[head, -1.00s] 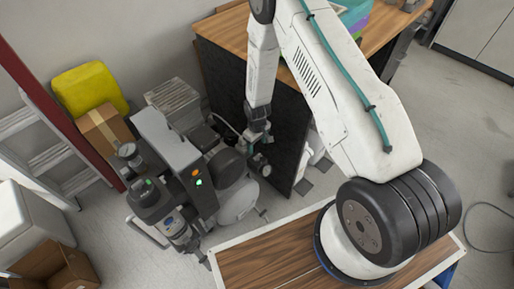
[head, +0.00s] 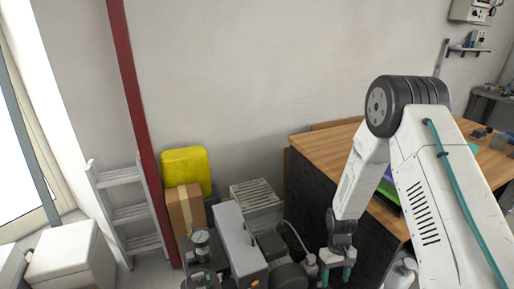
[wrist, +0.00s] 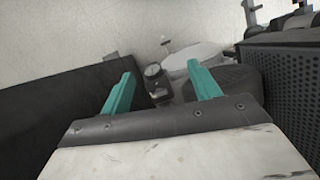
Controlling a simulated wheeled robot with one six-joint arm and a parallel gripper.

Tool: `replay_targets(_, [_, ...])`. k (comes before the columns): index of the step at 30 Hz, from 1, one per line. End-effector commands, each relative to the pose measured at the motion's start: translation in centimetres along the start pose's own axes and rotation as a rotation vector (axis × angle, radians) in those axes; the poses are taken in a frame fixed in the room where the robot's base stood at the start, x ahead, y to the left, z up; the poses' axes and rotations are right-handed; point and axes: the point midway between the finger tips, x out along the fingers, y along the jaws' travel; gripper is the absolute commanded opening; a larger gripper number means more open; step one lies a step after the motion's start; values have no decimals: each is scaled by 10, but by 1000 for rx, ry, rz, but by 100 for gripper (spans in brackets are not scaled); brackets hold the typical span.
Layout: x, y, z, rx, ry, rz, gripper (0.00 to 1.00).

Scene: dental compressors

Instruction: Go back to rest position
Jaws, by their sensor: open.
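My gripper (head: 337,274) is low in the head view, beside the grey compressor unit (head: 238,240) and in front of the dark side of the wooden-topped bench. In the wrist view my gripper (wrist: 160,90) shows two teal fingers spread apart with nothing between them. Beyond the fingers are a small round gauge (wrist: 153,71) and a pale rounded tank (wrist: 195,55). A dark perforated housing (wrist: 285,80) is close on the right, and a dark panel (wrist: 60,110) is close on the left.
The wooden-topped bench (head: 325,145) stands right of the compressors. A red post (head: 137,120) and a ladder (head: 125,213) stand left. The upper wall area is clear.

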Motion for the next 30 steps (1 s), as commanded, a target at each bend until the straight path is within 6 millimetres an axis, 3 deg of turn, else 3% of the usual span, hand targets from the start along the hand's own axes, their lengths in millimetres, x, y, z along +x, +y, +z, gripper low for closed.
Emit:
replay_targets(1, [-22,-2,9,13,-5,-1,62])
replay_targets(9, [-135,-18,77,95,-42,-8,62])
replay_targets(15, [-206,-32,135,146,-32,-5,62])
replay_targets(21, [-260,-46,197,187,3,1,62])
replay_targets(30, [-311,-68,287,230,106,15,62])
